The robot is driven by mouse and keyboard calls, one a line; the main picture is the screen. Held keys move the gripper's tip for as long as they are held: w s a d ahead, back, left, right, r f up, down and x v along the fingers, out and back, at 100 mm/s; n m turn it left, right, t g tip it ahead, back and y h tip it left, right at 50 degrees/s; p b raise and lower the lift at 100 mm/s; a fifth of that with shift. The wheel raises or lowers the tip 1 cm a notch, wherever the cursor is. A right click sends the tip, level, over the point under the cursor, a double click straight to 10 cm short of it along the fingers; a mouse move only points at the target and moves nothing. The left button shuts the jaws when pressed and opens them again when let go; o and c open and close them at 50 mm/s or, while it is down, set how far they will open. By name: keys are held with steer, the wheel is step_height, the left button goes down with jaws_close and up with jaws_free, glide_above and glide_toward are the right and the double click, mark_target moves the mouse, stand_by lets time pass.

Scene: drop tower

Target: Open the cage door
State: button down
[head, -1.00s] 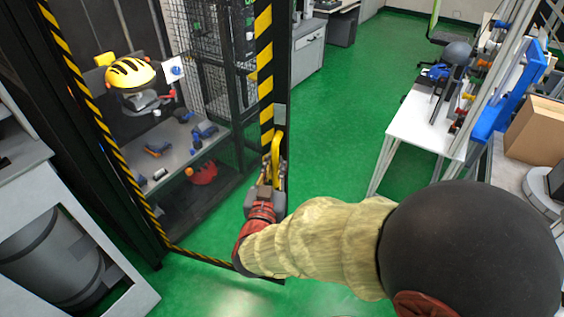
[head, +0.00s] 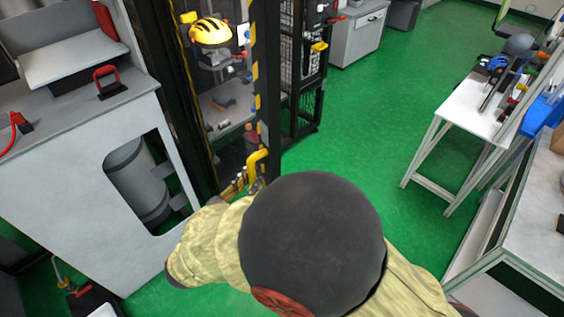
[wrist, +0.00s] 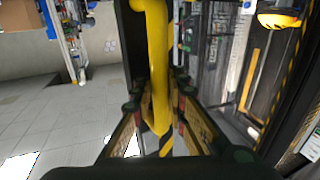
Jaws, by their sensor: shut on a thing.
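The cage door (head: 256,88) is a dark framed panel with yellow-and-black striped edges; I see it at a steep angle left of centre in the head view. How far it stands open, I cannot tell. Its yellow bar handle (head: 257,157) is on the near edge. In the wrist view the handle (wrist: 157,45) runs upright down the middle, between the two fingers. My gripper (wrist: 160,100) is shut on this handle. In the head view, my arm's round dark joint and pale sleeve hide much of the gripper and the lower door.
A yellow helmet (head: 210,32) shows inside the cage, above a grey shelf. A grey cabinet (head: 70,175) stands close on the left. A black mesh rack (head: 303,75) stands behind the door. Green floor (head: 365,135) is clear up to the white table (head: 468,115) at right.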

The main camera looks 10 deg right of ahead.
steer(key=s+a, duration=0.2)
steer(key=a, duration=0.4)
steer(key=shift+a+f+p, duration=0.15)
steer(key=shift+p, duration=0.15)
steer(key=c, duration=2.3)
jaws_free()
steer(key=shift+o, duration=0.8)
steer(key=shift+s, duration=0.1)
steer(key=o, duration=0.3)
steer(key=shift+a, duration=0.1)
steer(key=v, duration=1.2)
